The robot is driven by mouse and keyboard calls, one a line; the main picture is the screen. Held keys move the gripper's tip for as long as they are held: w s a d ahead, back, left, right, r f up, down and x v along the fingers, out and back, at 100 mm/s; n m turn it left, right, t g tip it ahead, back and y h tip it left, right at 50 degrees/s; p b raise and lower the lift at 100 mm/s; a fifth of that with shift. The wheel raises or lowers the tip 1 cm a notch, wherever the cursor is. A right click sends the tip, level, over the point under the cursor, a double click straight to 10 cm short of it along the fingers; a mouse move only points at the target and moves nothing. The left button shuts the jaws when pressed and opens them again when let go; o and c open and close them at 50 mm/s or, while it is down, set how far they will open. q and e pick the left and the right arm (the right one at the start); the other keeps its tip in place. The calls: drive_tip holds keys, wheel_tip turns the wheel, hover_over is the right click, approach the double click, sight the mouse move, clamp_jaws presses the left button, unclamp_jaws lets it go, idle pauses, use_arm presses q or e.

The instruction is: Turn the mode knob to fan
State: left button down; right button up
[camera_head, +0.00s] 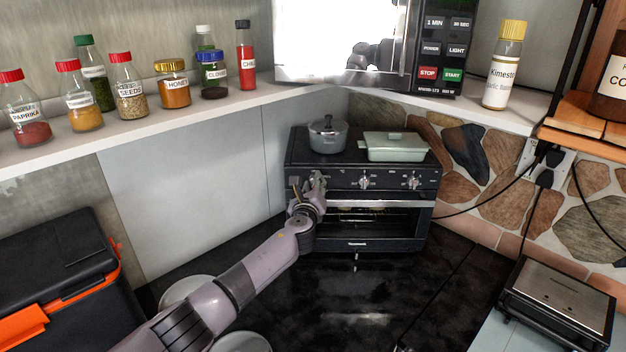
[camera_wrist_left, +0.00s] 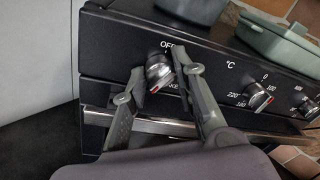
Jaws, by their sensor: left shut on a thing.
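The black toaster oven (camera_head: 300,160) stands at the back of the dark counter, with a row of knobs on its front panel. The mode knob (camera_wrist_left: 158,72) is the leftmost one, silver with a dark rim. "OFF" is printed above it and part of a word ending in "AKE" below right; its exact pointer direction is hard to read. My left gripper (camera_head: 313,183) is at this knob, its two fingers on either side of it in the left wrist view (camera_wrist_left: 157,63), shut on it. In the head view the gripper hides the knob. My right gripper is not in view.
A temperature knob (camera_wrist_left: 258,97) and another knob (camera_head: 414,182) sit to the right. A grey pot (camera_head: 328,137) and a pale green lidded dish (camera_head: 396,148) stand on the oven. A shelf with spice jars (camera_head: 130,90) runs above left. A sandwich press (camera_head: 560,300) lies at right.

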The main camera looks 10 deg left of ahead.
use_arm(q)
drive_tip(key=shift+f+m+p, duration=0.2)
drive_tip(key=shift+m+p, duration=0.1)
drive_tip(key=shift+m, duration=0.3)
drive_tip(key=c, duration=1.6)
unclamp_jaws()
drive_tip(key=shift+o, duration=0.2)
drive_tip(key=shift+s+r, duration=0.1)
drive_tip(key=shift+s, duration=0.05)
drive_tip(key=s+d, duration=0.1)
drive_tip(key=s, duration=1)
drive_tip(key=shift+s+d+r, duration=0.15)
drive_tip(key=shift+s+r, duration=0.2)
